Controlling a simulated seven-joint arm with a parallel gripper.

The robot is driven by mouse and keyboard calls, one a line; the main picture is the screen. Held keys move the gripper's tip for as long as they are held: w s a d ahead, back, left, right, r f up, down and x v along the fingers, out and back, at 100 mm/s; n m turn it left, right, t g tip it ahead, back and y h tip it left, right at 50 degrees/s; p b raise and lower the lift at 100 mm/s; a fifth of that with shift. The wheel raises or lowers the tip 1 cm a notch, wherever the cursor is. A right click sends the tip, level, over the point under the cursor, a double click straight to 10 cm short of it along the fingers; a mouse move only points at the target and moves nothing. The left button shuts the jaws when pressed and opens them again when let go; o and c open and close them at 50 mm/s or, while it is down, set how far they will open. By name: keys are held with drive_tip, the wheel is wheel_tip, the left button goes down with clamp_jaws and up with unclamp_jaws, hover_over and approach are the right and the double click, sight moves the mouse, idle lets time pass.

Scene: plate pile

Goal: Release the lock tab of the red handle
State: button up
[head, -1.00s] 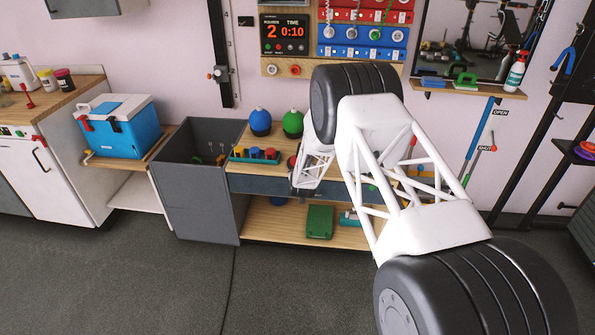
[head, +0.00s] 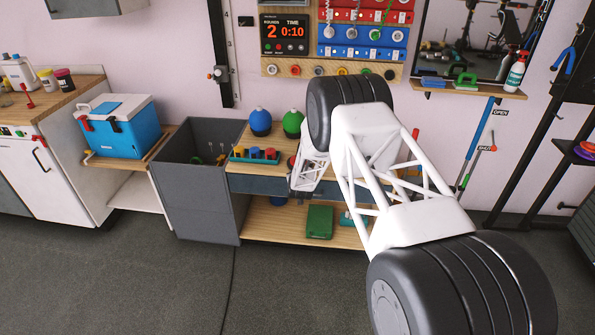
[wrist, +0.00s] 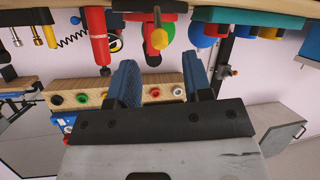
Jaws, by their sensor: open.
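In the wrist view, which looks upside down, my gripper (wrist: 160,70) has two blue fingers spread apart with nothing between them. I cannot tell for sure which of these is the red handle, and I cannot make out a lock tab.
The wooden bench edge (wrist: 220,17) crosses the top of the wrist view. A wooden knob board (wrist: 70,85) lies beyond the fingers. In the head view, a blue ball (head: 260,119) and green ball (head: 292,122) stand on the bench, beside a grey bin (head: 190,200).

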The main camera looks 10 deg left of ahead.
drive_tip(key=shift+x, duration=3.05)
drive_tip(key=shift+c, duration=0.3)
clamp_jaws()
drive_tip(key=shift+s+f+t, duration=0.1)
drive_tip(key=shift+s+t, duration=0.05)
drive_tip(key=shift+t, duration=0.15)
drive_tip(key=shift+s+f+n+t+y, duration=0.25)
drive_tip(key=shift+f+t, duration=0.15)
drive_tip(key=shift+t, duration=0.75)
drive_tip(key=shift+s+f+n+t+y, duration=0.2)
drive_tip(key=shift+f+t, duration=0.2)
drive_tip(key=shift+t, duration=0.8)
drive_tip(key=shift+s+f+n+t+y, duration=0.15)
drive_tip(key=shift+s+f+t+y, duration=0.2)
drive_tip(key=shift+t, duration=0.8)
drive_tip(key=shift+w, duration=0.15)
